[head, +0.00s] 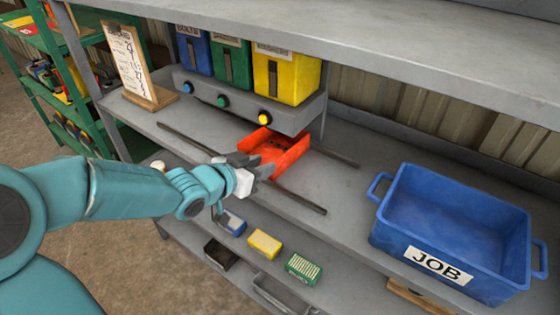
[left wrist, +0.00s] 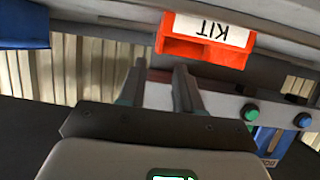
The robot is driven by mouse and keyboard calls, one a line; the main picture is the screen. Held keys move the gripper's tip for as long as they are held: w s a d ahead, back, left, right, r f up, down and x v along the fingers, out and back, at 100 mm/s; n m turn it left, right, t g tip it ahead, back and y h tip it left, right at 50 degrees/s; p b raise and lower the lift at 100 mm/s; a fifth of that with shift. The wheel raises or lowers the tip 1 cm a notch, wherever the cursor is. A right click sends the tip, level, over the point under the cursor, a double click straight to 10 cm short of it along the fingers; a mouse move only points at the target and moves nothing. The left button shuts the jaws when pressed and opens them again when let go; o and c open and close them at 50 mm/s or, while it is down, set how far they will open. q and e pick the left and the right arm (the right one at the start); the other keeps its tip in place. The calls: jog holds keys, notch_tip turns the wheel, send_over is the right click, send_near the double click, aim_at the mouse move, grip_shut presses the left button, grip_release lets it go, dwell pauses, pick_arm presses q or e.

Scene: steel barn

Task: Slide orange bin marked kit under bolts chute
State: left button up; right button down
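The orange bin (head: 283,155) sits on the grey bench between two dark rails, below and in front of the yellow chute. In the left wrist view the bin (left wrist: 178,47) shows its white KIT label upside down. The blue chute (head: 195,52), labelled BOLTS, is at the left end of the chute row. My left gripper (head: 254,167) is at the bin's near left side. In the left wrist view its fingers (left wrist: 160,68) are apart with nothing between them, and the bin lies beyond the tips. Whether they touch it is unclear. My right gripper is out of view.
Green (head: 231,63) and yellow (head: 287,78) chutes stand beside the blue one, with coloured buttons below. A blue JOB crate (head: 452,235) stands at right. A clipboard stand (head: 135,65) is at left. The bench between the rails is clear left of the bin.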

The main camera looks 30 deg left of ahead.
aim_at(284, 157)
pick_arm(q)
jog(key=x, duration=0.9)
jog(key=shift+w+d+f+p, duration=0.1)
jog(key=shift+w+d+p, duration=0.05)
jog(key=shift+w+p, duration=0.15)
grip_shut()
